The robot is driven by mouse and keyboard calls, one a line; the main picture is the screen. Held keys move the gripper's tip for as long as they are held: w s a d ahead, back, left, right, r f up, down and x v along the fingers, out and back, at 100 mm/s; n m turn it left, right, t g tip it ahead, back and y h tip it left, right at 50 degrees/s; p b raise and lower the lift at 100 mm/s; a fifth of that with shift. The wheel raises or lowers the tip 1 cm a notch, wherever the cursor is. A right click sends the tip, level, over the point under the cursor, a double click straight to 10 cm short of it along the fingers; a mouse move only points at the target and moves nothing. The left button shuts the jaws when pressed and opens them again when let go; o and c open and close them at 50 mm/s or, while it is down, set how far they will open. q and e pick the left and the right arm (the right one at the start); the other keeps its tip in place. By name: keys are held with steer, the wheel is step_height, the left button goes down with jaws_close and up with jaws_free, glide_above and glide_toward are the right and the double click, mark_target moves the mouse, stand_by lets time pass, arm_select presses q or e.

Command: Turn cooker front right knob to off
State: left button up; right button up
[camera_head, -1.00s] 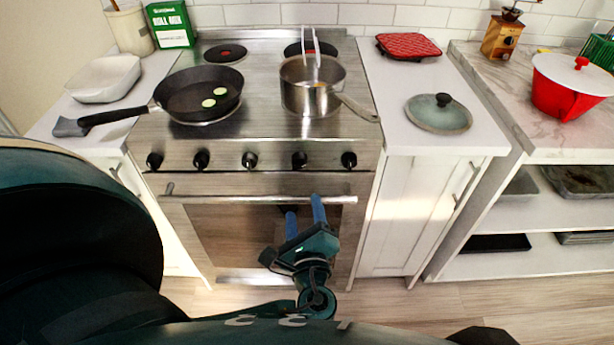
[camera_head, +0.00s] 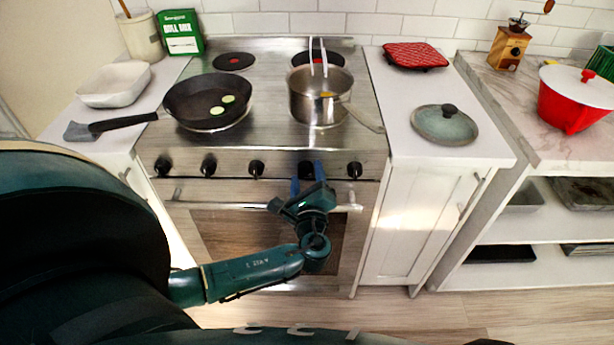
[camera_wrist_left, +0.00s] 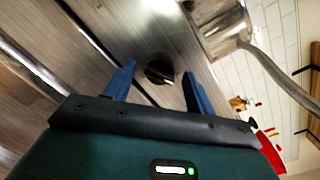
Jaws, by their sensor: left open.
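The cooker (camera_head: 225,190) has a row of several black knobs along its steel front. My left gripper (camera_head: 307,171) is open at this row, its blue fingers either side of the second knob from the right (camera_head: 307,169). In the left wrist view, that knob (camera_wrist_left: 160,69) shows between the open fingertips (camera_wrist_left: 157,69), with gaps on both sides. Whether a finger touches it, and how far it is turned, I cannot tell. The rightmost knob (camera_head: 354,169) is just right of the gripper. My right gripper is not in view.
The oven handle (camera_head: 230,207) runs just below the knobs, close to my left gripper. A saucepan (camera_head: 317,108) stands above on the right of the hob, its handle pointing right. A frying pan (camera_head: 180,98) with green slices stands on the left.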

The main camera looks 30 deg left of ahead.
arm_select(q)
steer(key=shift+c, duration=0.5)
steer(key=c, duration=0.8)
steer(key=shift+c, duration=0.2)
